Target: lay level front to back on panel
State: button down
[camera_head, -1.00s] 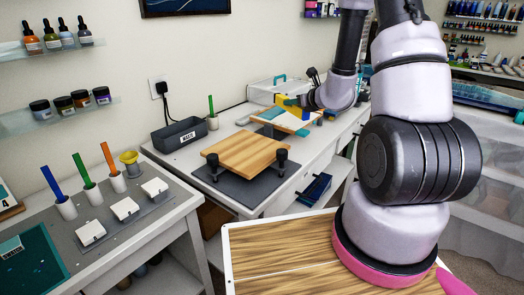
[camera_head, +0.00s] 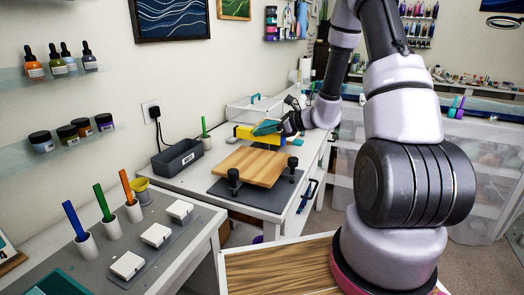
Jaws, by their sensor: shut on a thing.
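The level is a yellow bar (camera_head: 243,132) beyond the far edge of the wooden panel, lying roughly left to right in the picture. My gripper (camera_head: 268,128) is at its right part, shut on it; the fingers are small and partly hidden, with a teal piece showing there. The wooden panel (camera_head: 252,167) lies flat on a dark mat (camera_head: 222,188) on the white bench, its top bare. I cannot tell exactly how high the level is held or whether it touches anything.
Black posts (camera_head: 233,178) stand at the panel's near and right sides. A dark bin (camera_head: 177,158) and a white cup with a green stick (camera_head: 206,141) stand to its left. A clear case (camera_head: 254,110) is behind. A nearer table holds several white blocks (camera_head: 156,235).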

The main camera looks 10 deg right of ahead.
jog(key=shift+f, duration=3.05)
jog(key=c, duration=0.6)
grip_release()
jog(key=shift+f, duration=0.1)
